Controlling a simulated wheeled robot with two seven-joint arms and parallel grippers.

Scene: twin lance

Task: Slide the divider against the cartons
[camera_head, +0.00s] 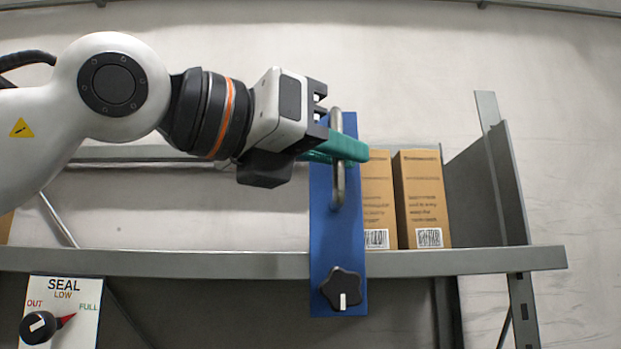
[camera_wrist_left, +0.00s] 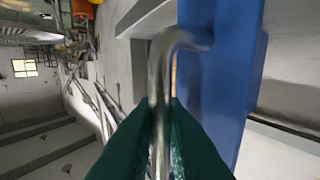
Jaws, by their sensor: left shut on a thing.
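The blue divider (camera_head: 322,240) stands upright across the front of the shelf in the head view. It carries a metal bar handle (camera_head: 338,185) and a black star knob (camera_head: 342,289) low down. Two brown cartons, the left one (camera_head: 378,200) and the right one (camera_head: 421,200), stand on the shelf just right of the divider. The divider overlaps the left carton's edge in view, so I cannot tell whether they touch. My left gripper (camera_head: 345,148) has its green fingers shut on the handle. The left wrist view shows the handle (camera_wrist_left: 159,95) between the fingers, with the blue divider (camera_wrist_left: 222,70) behind.
The grey shelf (camera_head: 180,264) runs across the view, with a grey end panel (camera_head: 508,185) on the right. There is a gap between the right carton and that panel. A SEAL sign with a dial (camera_head: 62,310) hangs below the shelf at left. The shelf left of the divider looks largely clear.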

